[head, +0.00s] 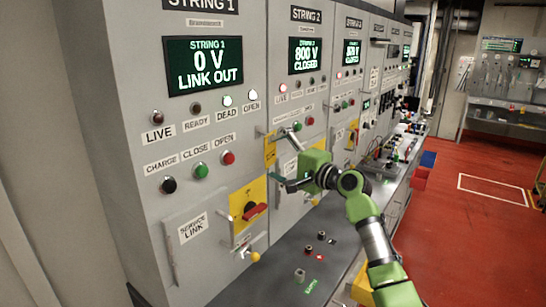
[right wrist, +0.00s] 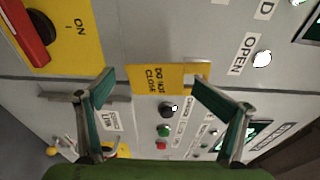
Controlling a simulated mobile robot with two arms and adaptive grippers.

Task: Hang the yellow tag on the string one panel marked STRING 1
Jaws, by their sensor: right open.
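The string one panel (head: 130,130) is the tall grey front at the left, with its screen (head: 203,65) reading 0 V LINK OUT. The yellow tag (head: 270,151) hangs by a small peg at this panel's right edge, beside the string two panel. In the right wrist view the tag (right wrist: 150,79) reads DO NOT CLOSE and overlaps the panel seam. My right gripper (head: 283,181) is open and empty, below the tag. In the right wrist view its fingertips (right wrist: 152,82) frame the tag, apart from it. My left gripper is out of view.
A yellow switch plate with red handle (head: 253,212) and a yellow-knobbed lever (head: 254,257) stand out near the gripper. A grey ledge (head: 265,290) with small parts runs below the panels. Red floor (head: 455,240) is open at right.

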